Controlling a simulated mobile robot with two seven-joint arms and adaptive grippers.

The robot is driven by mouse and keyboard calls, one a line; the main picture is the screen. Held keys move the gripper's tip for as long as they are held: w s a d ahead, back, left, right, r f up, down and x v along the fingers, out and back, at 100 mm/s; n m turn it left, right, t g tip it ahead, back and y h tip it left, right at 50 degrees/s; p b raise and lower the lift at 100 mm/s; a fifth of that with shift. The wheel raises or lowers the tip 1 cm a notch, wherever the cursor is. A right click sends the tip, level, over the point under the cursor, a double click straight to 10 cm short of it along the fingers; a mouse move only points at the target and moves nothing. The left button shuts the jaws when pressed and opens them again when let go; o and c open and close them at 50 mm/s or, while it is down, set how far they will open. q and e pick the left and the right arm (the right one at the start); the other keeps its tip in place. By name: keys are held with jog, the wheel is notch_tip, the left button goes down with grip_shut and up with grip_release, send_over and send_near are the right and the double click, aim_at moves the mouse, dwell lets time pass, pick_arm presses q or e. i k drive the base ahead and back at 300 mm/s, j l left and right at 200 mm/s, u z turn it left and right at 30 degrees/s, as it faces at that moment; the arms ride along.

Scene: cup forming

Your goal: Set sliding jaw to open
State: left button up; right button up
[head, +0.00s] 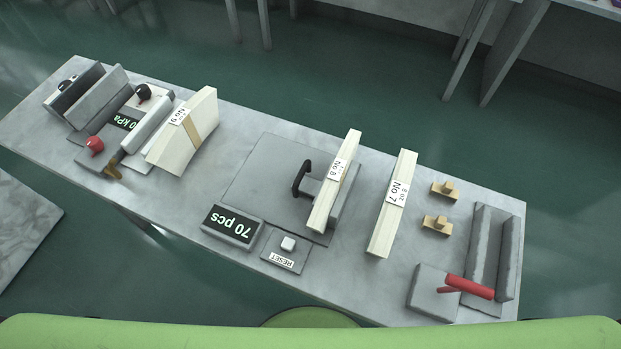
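Nothing in the head view is labelled as the sliding jaw, and I cannot tell for certain which part it is. In the middle of the bench, a black handle (299,178) is fixed to a grey block on a flat grey plate (261,168). The pale stack labelled No. 8 (335,182) stands between this block and a grey upright wall (347,212) on its right. The stack hides much of the space between them, so contact is unclear. Neither of my grippers is in view.
A display reading 70 pcs (232,226) and a RESET button (288,243) are in front. At left are a kPa unit (126,123), a red knob (94,145) and stack No. 9 (183,131). At right are stack No. 7 (392,204) and a red lever (468,287).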

aim_at(308, 186)
jog(key=k+j+z, duration=0.35)
jog(key=k+z, duration=0.35)
